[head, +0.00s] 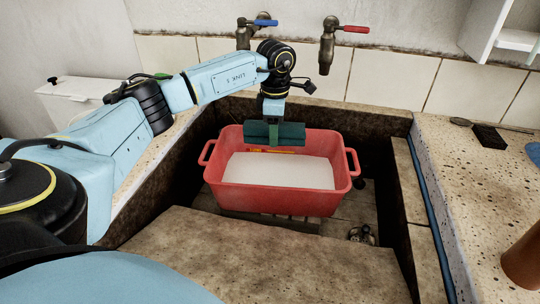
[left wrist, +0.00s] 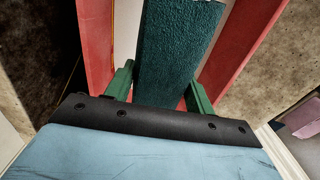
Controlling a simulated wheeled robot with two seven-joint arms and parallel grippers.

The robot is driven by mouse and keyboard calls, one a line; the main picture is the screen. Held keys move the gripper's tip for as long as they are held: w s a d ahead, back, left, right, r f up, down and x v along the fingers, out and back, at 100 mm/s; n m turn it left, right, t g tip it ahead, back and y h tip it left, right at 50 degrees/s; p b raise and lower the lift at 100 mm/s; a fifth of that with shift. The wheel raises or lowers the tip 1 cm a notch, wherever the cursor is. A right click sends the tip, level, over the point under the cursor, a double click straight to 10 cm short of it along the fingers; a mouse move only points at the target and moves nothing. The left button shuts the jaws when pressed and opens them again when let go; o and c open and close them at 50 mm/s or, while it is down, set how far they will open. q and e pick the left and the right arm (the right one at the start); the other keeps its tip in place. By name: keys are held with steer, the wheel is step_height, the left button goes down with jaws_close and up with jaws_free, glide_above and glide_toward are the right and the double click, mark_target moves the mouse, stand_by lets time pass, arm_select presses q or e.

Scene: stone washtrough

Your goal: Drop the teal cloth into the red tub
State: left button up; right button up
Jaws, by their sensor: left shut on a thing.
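My right gripper is not in view.
Two taps, one with a blue lever (head: 264,22) and one with a red lever (head: 355,29), are on the wall behind the tub. The stone trough's front ledge (head: 260,260) is bare. A dark block (head: 488,137) and a brown cylinder (head: 523,262) stand on the right counter.

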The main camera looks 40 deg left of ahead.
arm_select(q)
steer(key=o, duration=1.1)
steer(key=shift+o, duration=0.2)
steer(key=shift+r, duration=0.15)
step_height(320, 180, up, 13)
steer(key=p, duration=0.4)
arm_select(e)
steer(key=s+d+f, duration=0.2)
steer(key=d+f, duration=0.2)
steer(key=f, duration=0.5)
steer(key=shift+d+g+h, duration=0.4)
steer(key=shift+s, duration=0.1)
